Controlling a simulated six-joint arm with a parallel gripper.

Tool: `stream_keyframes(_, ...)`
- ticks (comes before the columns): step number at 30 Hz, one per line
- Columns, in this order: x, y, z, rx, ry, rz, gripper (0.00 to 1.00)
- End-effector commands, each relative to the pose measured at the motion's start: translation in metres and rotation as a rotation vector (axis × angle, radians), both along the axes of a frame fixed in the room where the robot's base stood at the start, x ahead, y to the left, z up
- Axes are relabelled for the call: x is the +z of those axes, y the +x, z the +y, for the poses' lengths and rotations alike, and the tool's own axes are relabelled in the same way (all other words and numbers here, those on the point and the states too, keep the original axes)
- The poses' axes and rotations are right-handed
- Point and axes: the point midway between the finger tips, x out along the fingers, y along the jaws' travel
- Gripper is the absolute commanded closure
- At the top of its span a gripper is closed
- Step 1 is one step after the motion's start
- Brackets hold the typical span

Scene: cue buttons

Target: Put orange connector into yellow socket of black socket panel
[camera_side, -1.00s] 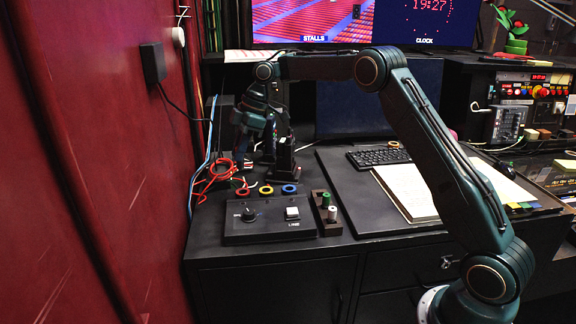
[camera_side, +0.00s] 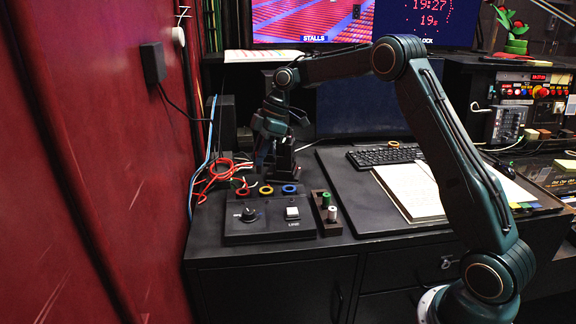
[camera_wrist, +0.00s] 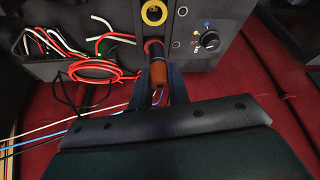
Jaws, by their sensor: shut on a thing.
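In the wrist view the orange connector (camera_wrist: 158,75) is held between the two blue fingers of my gripper (camera_wrist: 159,88). The yellow socket ring (camera_wrist: 154,12) is on the black socket panel (camera_wrist: 225,15), just beyond the connector. The connector's far end is close to a dark opening with a red rim; I cannot tell whether they touch. The connector is not clear there.
A loose red cable (camera_side: 215,172) lies left of my gripper. Red, yellow (camera_side: 266,190) and blue (camera_side: 289,189) rings are in front of it. A black control box (camera_side: 268,226) and a holder with green and white pegs (camera_side: 326,205) stand at the front. A keyboard (camera_side: 385,157) is to the right.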

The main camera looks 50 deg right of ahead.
Motion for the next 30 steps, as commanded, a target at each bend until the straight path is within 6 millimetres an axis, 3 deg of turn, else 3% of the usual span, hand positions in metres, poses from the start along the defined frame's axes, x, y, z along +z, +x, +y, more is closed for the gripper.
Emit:
stream_keyframes(7,-0.005,-0.011,-0.01,-0.001,-0.002,-0.001,1.0)
stream_keyframes(17,-0.009,-0.012,-0.01,0.001,-0.002,0.0,1.0)
stream_keyframes(30,-0.031,-0.011,-0.009,0.0,0.0,0.0,1.0)
